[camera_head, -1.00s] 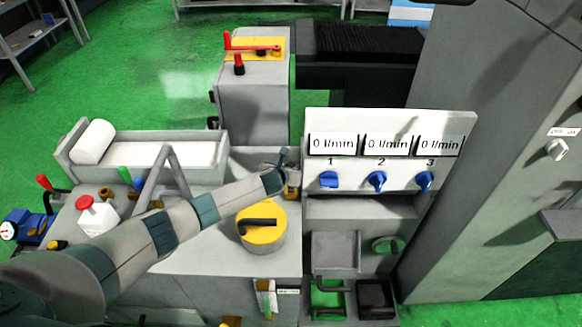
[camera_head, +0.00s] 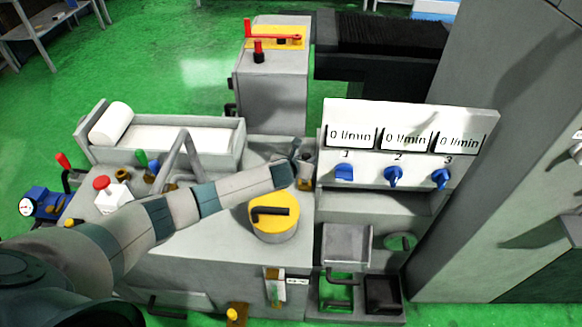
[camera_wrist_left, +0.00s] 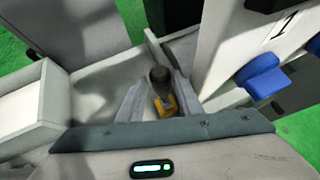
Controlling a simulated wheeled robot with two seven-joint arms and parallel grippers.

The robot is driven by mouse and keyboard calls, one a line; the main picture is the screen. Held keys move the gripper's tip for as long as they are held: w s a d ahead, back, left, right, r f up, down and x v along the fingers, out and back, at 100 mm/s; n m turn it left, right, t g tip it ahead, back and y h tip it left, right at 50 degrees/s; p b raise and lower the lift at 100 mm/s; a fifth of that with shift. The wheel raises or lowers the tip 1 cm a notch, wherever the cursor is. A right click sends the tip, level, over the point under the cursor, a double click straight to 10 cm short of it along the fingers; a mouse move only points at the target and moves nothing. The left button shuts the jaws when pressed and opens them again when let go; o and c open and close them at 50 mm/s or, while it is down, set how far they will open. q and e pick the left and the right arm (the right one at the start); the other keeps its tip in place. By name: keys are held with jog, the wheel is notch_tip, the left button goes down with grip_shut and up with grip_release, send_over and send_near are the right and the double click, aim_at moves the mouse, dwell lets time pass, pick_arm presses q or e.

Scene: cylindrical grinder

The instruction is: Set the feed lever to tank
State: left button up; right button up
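A small lever with a dark rounded knob and a brass-yellow base (camera_wrist_left: 160,80) stands in the wrist view between the fingers of my left gripper (camera_wrist_left: 157,92). The fingers are apart, one on each side of the knob, with a small gap showing. In the head view the left gripper (camera_head: 298,158) is at this lever (camera_head: 306,182), just left of the flow panel, and partly hides it. No label reading tank is legible, so I cannot confirm this is the feed lever. My right gripper is not in view.
The panel (camera_head: 345,112) has several 0 l/min displays and blue knobs (camera_head: 344,173), close right of the gripper. A yellow round cover with a black handle (camera_head: 275,228) sits below my forearm. A red lever on a yellow plate (camera_head: 275,38) tops the grey block behind.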

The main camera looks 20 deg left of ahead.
pick_arm(q)
jog(key=b+v, duration=0.2)
jog(key=v, duration=1.1)
jog(key=shift+s+r, duration=0.25)
jog(key=shift+s, duration=0.1)
